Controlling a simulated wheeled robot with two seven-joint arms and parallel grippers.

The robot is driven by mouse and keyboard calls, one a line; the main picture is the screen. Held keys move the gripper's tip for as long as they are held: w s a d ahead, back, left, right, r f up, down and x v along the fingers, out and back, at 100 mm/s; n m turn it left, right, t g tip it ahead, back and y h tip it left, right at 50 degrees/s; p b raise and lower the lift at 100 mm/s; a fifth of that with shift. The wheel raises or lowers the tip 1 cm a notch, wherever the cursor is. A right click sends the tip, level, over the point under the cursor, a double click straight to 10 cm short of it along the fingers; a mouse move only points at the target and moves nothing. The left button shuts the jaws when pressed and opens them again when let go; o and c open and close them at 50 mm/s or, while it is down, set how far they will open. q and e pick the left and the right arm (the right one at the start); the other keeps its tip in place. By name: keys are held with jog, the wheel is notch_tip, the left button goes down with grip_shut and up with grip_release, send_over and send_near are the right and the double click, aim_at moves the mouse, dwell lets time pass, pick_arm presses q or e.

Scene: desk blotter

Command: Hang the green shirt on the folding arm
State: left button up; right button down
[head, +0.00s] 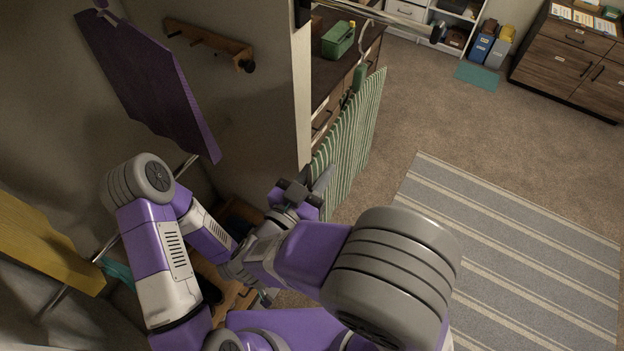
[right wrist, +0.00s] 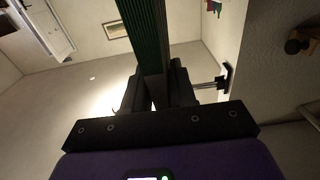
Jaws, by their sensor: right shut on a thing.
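The green shirt (head: 350,137) is a flat, pale-striped panel hanging at an angle beside the wall corner, clear of the floor. A plain green tab (head: 359,77) sticks up at its upper edge. My right gripper (head: 308,186) is shut on the shirt's near lower edge. In the right wrist view the shirt (right wrist: 146,35) runs up from between the jaws (right wrist: 157,92). The folding arm (head: 385,17) is a metal rod reaching right from the wall corner, above and apart from the shirt. It also shows in the right wrist view (right wrist: 208,84).
A purple garment (head: 150,80) and a yellow one (head: 45,240) hang at left. A wooden peg rail (head: 208,43) is on the wall. A green box (head: 338,40) sits on a cabinet behind the shirt. Carpet and a striped rug (head: 510,250) leave free room at right.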

aim_at(340, 144)
jog(key=shift+b+x, duration=0.3)
jog(key=shift+x, duration=2.1)
jog(key=shift+b+x, duration=0.5)
jog(key=shift+x, duration=1.45)
jog(key=shift+f+b, duration=0.45)
jog(key=shift+f, duration=0.35)
